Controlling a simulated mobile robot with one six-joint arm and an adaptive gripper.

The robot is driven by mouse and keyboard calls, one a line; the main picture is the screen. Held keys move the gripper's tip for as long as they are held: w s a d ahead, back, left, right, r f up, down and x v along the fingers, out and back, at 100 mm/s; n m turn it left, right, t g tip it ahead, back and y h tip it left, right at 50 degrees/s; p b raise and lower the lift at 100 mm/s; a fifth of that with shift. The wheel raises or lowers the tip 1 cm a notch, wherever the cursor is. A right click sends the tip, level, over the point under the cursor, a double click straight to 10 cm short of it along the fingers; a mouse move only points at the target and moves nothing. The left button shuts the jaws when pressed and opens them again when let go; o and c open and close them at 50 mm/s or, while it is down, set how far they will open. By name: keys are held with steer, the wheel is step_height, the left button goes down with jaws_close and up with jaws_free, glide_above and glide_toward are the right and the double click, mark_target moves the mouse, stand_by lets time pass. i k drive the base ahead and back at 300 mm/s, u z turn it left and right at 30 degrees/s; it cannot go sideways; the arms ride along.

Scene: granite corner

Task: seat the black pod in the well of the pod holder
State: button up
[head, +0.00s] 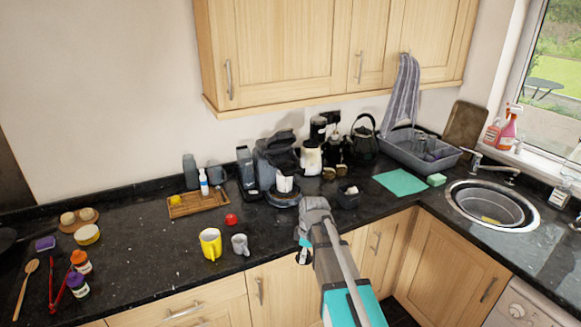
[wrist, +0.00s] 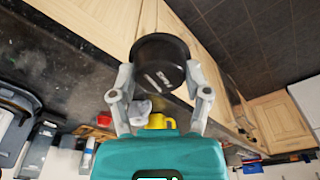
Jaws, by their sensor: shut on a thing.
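My gripper (head: 304,243) hangs just in front of the counter's front edge, near the grey mug. In the wrist view my gripper (wrist: 160,80) is shut on the black pod (wrist: 160,62), a dark round cup with pale print on its side. One finger presses each side of it. In the head view the pod (head: 303,258) shows only as a small dark shape below the fingers. A dark coffee machine (head: 277,152) stands at the back of the counter, above a white cup (head: 284,183). I cannot make out the pod holder's well for certain.
A yellow mug (head: 210,243) and a grey mug (head: 240,244) stand near the front edge, with a red item (head: 231,219) behind them. A small black container (head: 348,196) stands right of the machine. A wooden tray (head: 190,208) lies left. Bare counter lies around the mugs.

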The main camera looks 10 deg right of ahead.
mark_target(289, 168)
steer(key=i, duration=0.95)
